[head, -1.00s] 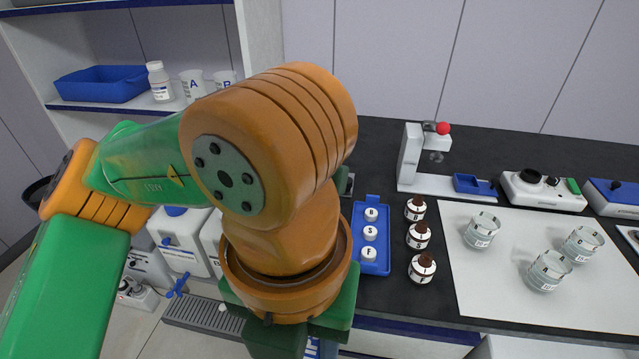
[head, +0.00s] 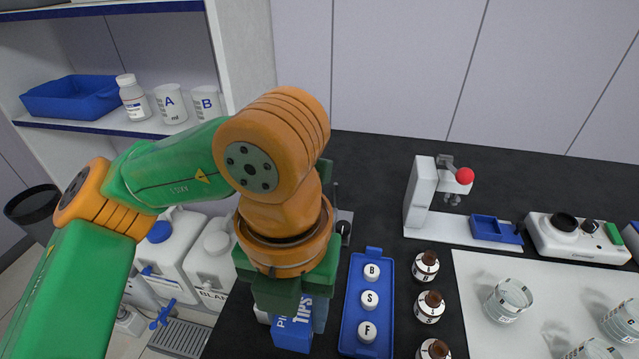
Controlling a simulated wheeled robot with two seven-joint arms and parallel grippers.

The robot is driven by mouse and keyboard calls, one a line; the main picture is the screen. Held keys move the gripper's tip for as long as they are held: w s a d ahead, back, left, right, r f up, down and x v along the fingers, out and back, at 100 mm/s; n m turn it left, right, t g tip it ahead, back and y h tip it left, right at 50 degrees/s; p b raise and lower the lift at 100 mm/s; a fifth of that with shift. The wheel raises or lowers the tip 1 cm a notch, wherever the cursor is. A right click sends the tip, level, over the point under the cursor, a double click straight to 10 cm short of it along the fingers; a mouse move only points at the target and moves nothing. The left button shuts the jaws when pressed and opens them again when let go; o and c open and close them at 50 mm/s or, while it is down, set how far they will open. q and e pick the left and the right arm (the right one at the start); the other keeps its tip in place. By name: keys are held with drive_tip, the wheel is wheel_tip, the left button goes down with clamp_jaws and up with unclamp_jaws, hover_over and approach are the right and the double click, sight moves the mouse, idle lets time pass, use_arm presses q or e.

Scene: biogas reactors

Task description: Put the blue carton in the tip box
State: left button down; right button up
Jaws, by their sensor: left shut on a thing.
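The blue carton (head: 291,336), with white lettering that reads partly as "TIPS", is in the head view at the bottom centre. My left gripper (head: 293,302) points down over it and is shut on it; the wrist hides its upper part. I cannot tell whether the carton touches the bench. No container in view can be made out for certain as the tip box. My right gripper is not in view.
Right of the carton a blue tray (head: 348,320) holds white caps marked B, S and F. Brown bottles (head: 428,307) stand beside it. Glass beakers (head: 508,300) stand on a white mat (head: 480,270). The black bench (head: 375,185) is clear behind the tray.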

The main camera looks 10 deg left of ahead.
use_arm(q)
drive_tip(key=w+a+f, duration=0.1)
drive_tip(key=w+f, duration=0.1)
drive_tip(key=w+a+f, duration=0.1)
drive_tip(key=w+f, duration=0.1)
drive_tip(key=w, duration=0.1)
drive_tip(key=w+a+f+p, duration=0.1)
drive_tip(key=w+a+f, duration=0.1)
drive_tip(key=f, duration=0.1)
drive_tip(key=shift+w, duration=0.35)
drive_tip(key=f, duration=0.1)
drive_tip(key=f+p, duration=0.1)
drive_tip(key=f, duration=0.1)
drive_tip(key=shift+w+a+f+p, duration=0.1)
drive_tip(key=shift+w+f+p, duration=0.2)
drive_tip(key=shift+f, duration=0.2)
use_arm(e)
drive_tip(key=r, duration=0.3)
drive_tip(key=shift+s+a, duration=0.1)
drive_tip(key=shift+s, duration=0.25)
use_arm(q)
drive_tip(key=shift+f+b, duration=0.2)
drive_tip(key=shift+b, duration=0.2)
drive_tip(key=c, duration=0.6)
unclamp_jaws()
drive_tip(key=shift+r, duration=0.1)
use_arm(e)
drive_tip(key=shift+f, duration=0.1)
